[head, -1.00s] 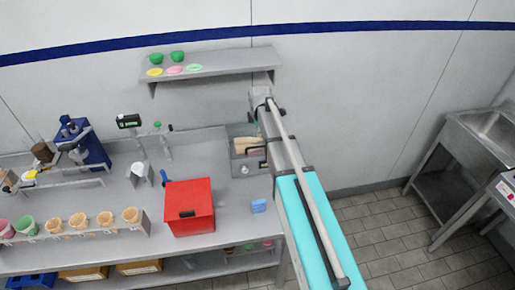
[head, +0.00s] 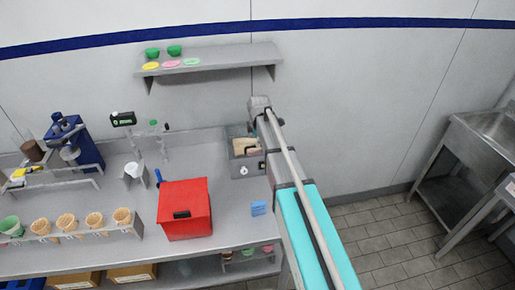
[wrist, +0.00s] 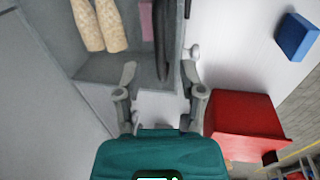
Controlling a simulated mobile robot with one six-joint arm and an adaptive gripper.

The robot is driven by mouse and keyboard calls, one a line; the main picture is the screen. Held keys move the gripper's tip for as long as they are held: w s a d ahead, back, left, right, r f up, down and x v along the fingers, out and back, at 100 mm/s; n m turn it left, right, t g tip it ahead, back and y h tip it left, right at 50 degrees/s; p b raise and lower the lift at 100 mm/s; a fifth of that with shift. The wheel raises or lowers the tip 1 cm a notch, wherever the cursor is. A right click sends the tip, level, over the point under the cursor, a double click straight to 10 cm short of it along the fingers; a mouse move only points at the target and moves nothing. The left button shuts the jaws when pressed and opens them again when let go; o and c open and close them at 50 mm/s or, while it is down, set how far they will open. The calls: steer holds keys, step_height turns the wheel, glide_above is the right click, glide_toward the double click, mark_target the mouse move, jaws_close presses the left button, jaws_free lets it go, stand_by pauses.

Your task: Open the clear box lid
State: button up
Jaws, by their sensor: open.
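The clear box (head: 235,170) stands at the right end of the counter against the wall, and it also shows in the wrist view (wrist: 100,70). Tan waffle cones (wrist: 100,24) lie inside it. My gripper (wrist: 160,72) is open, with one finger on each side of the bar's lower end. I cannot tell whether the fingers touch the bar. In the head view my arm hides part of the box's right side.
A red box (head: 185,212) stands on the counter (head: 130,205) close to the gripper, with a small blue block (head: 259,208) to its right. A cone rack (head: 90,232) is further left. A shelf (head: 215,65) hangs above the counter.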

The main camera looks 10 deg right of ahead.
steer(key=shift+w+f+b, duration=0.15)
steer(key=shift+f+b, duration=0.5)
steer(key=shift+f, duration=0.15)
steer(key=shift+w+f+b, duration=0.15)
steer(key=shift+f+b, duration=0.45)
steer(key=shift+f, duration=0.15)
steer(key=shift+c, duration=0.2)
jaws_close()
